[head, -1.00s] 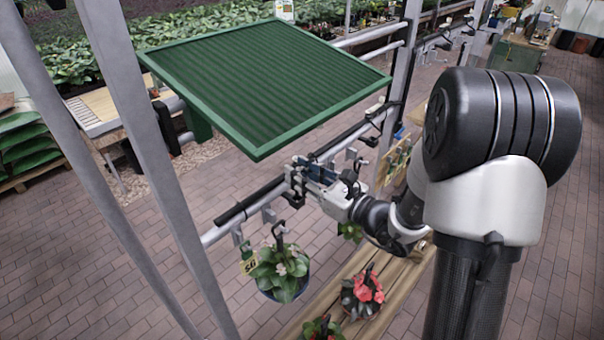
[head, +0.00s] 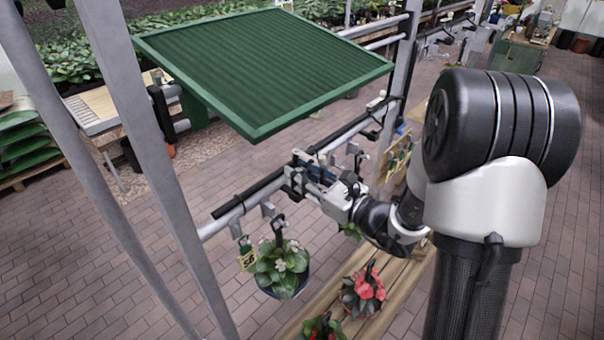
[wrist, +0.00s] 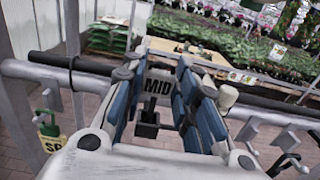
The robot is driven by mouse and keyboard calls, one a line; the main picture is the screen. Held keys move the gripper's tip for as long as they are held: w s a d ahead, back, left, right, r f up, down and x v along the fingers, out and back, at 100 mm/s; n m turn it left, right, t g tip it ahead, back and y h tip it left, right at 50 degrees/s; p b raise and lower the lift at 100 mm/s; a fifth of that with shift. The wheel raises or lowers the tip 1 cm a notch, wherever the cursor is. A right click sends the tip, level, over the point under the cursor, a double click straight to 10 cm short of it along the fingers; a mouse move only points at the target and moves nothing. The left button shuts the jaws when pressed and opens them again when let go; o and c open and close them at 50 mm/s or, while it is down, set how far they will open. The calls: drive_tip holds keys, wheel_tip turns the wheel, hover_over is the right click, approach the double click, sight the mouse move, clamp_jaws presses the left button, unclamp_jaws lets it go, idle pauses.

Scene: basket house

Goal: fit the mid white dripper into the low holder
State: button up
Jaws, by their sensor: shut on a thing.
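My gripper (wrist: 158,105), with blue finger pads, is shut on a pale piece marked MID (wrist: 158,86), which I take to be the mid white dripper; the fingers hide most of it. A dark square-shaped part (wrist: 147,126) shows below it between the fingers; I cannot tell whether it is a holder. In the head view my gripper (head: 305,176) is at the horizontal grey pipe (head: 232,217), and the dripper cannot be made out there. I cannot tell which bracket is the low holder, or whether the dripper touches one.
A black hose (head: 240,206) runs along the pipe. A green panel (head: 265,65) hangs above my gripper. A potted plant (head: 281,268) hangs at lower left, beside a yellow tag (head: 247,262). Red-flowered pots (head: 363,290) stand on a wooden bench (head: 395,285) below.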

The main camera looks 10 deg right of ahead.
drive_tip(key=shift+f, duration=0.15)
wheel_tip(320, 180, down, 3)
drive_tip(key=b, duration=0.2)
drive_tip(key=shift+b, duration=0.4)
idle(0.4)
drive_tip(key=o, duration=0.8)
drive_tip(key=v, duration=1.2)
